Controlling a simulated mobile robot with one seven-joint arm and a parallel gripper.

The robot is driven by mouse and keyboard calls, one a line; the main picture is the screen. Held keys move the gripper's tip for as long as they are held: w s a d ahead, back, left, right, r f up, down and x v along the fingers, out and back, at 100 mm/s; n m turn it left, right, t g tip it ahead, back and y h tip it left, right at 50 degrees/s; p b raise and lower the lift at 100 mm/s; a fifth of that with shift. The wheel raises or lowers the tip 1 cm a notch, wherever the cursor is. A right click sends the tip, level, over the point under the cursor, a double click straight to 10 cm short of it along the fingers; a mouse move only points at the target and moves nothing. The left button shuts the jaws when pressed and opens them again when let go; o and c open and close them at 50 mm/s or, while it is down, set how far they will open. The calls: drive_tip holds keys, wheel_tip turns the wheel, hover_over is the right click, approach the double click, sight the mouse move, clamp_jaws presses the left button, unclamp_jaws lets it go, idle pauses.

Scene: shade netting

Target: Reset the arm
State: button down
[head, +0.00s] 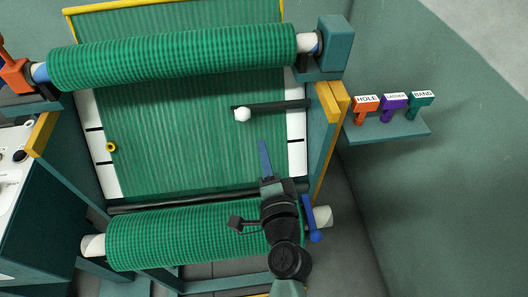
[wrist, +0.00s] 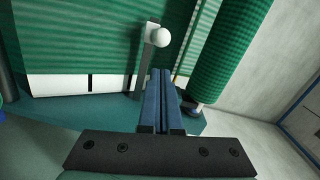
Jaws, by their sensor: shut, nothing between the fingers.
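My gripper (head: 264,160) is in front of the green netting sheet (head: 160,130), over its lower right part in the head view. In the wrist view the two blue fingers of my gripper (wrist: 162,75) lie side by side, shut and with nothing between them. My arm reaches up from the bottom of the head view and covers part of the lower roll. A dark bar with a white ball end (head: 242,114) is up and left of the fingertips. The ball also shows in the wrist view (wrist: 161,37), just beyond the fingertips and apart from them.
An upper green roll (head: 175,55) and a lower green roll (head: 170,236) span the frame. A blue lever (head: 311,220) is right of my arm. A wall shelf (head: 385,128) at right holds orange, purple and green labelled tools. A yellow ring (head: 111,147) is at the left.

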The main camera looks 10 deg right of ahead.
drive_tip(key=w+a+r+n+t+y, duration=0.15)
drive_tip(key=r+n, duration=0.45)
drive_tip(key=r, duration=0.9)
drive_tip(key=a+r+n+t+y, duration=0.1)
drive_tip(key=a+r+n+t, duration=0.3)
drive_tip(key=r, duration=1.1)
drive_tip(key=s+r+n+t+h, duration=0.2)
drive_tip(key=s+r, duration=0.5)
drive_tip(key=r, duration=0.4)
drive_tip(key=s+d+r+n+t+h, duration=0.1)
drive_tip(key=s+r+n+t, duration=0.1)
drive_tip(key=s+r, duration=0.4)
wheel_tip(320, 180, up, 5)
drive_tip(key=shift+s+f+n+h, duration=0.1)
drive_tip(key=shift+s+n+h, duration=0.25)
drive_tip(key=shift+n, duration=0.15)
drive_tip(key=shift+t, duration=0.25)
